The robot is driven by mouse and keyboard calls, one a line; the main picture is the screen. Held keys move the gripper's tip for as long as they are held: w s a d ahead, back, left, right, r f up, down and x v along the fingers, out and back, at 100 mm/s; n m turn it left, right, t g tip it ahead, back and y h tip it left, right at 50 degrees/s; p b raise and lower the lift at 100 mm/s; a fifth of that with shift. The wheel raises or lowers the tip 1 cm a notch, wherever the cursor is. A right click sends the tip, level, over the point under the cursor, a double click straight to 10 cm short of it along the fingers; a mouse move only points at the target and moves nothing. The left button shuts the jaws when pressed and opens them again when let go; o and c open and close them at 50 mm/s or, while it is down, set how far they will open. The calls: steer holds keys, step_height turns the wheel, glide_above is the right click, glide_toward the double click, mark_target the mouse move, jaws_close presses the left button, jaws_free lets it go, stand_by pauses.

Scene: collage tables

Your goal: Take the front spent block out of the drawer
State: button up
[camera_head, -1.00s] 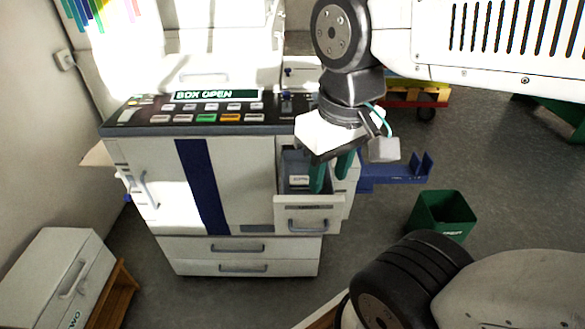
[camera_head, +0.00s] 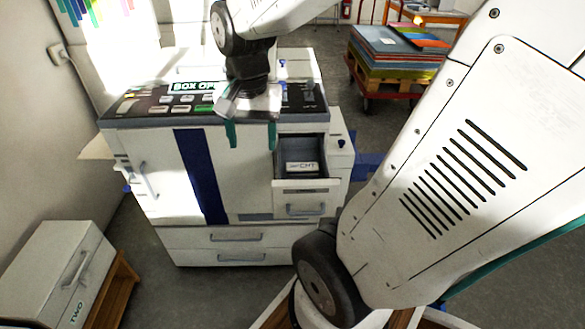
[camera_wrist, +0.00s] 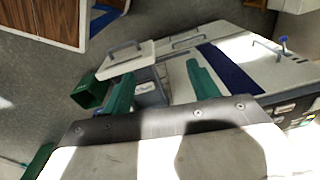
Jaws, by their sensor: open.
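The small drawer (camera_head: 306,186) at the right of the white machine is pulled open. A block with a white lettered label (camera_head: 302,167) lies in it, behind the drawer front; the deeper part is dark. My gripper (camera_head: 252,136) is open and empty, its green fingers pointing down in front of the machine's upper front, left of the drawer and apart from it. In the wrist view the open fingers (camera_wrist: 160,90) straddle the picture of the drawer (camera_wrist: 125,58), and the labelled block (camera_wrist: 145,88) shows between them. Whether a second block lies behind is unclear.
The machine's control panel (camera_head: 140,108) with its BOX OPEN display is close behind my gripper. A green bin (camera_wrist: 90,92) stands on the floor beyond the drawer. A white case (camera_head: 62,270) marked TWO sits at lower left. A cart with coloured sheets (camera_head: 395,55) stands at back right.

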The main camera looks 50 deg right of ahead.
steer(key=w+d+f+m, duration=0.4)
steer(key=d+f+m, duration=0.5)
steer(key=d, duration=0.4)
steer(key=m, duration=0.8)
glide_above(304, 166)
steer(key=shift+g, duration=0.4)
steer(key=f, duration=0.6)
steer(key=shift+a, duration=0.2)
steer(key=f, duration=0.7)
steer(key=shift+d+f, duration=0.15)
steer(key=shift+d, duration=0.05)
steer(key=shift+f, duration=0.45)
steer(key=c, duration=1.1)
